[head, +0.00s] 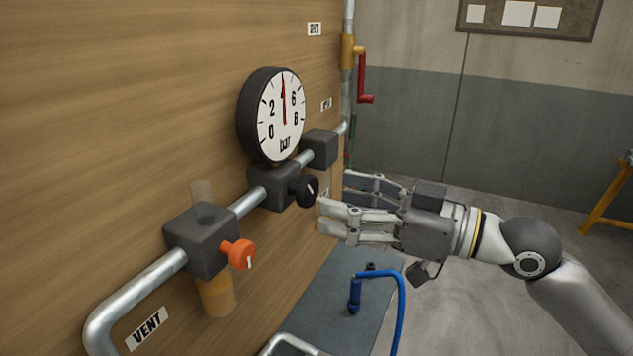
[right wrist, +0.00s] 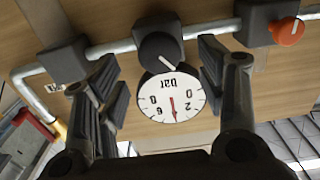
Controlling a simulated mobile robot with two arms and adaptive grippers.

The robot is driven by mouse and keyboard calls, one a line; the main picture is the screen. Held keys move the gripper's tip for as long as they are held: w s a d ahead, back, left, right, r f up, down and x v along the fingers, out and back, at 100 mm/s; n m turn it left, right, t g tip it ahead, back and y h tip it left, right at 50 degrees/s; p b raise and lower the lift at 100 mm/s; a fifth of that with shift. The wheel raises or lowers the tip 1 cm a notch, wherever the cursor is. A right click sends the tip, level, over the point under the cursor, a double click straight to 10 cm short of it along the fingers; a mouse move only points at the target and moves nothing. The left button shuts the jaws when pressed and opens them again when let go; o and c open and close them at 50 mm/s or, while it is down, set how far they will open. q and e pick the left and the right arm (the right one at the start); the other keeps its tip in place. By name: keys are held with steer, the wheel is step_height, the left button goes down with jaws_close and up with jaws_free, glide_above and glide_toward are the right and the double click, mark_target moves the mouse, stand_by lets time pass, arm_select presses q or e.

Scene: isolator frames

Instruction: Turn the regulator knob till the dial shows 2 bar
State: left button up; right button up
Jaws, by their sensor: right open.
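The round dial (head: 280,115) with a black rim is on the wooden panel, marked bar. Its red needle points almost straight up, at about 4, between 2 and 6. The black regulator knob (head: 306,190) with a white mark sticks out from a dark block below the dial. My right gripper (head: 336,198) is open in front of the knob. In the right wrist view, the knob (right wrist: 160,52) lies between the two spread fingers, with the dial (right wrist: 173,98) upside down behind. Contact with the knob does not show. My left gripper is not in view.
An orange knob (head: 240,253) sits on another block on the same pipe (head: 140,290), above a VENT label (head: 147,328). A red crank handle (head: 364,80) is on the upright pipe.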

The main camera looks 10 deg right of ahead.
mark_target(312, 195)
steer(key=p+x, duration=0.1)
steer(key=x, duration=0.2)
steer(key=shift+w+a+r, duration=0.1)
steer(key=shift+w+a, duration=0.45)
steer(key=shift+a, duration=0.15)
steer(key=c, duration=1)
steer(key=shift+f, duration=0.2)
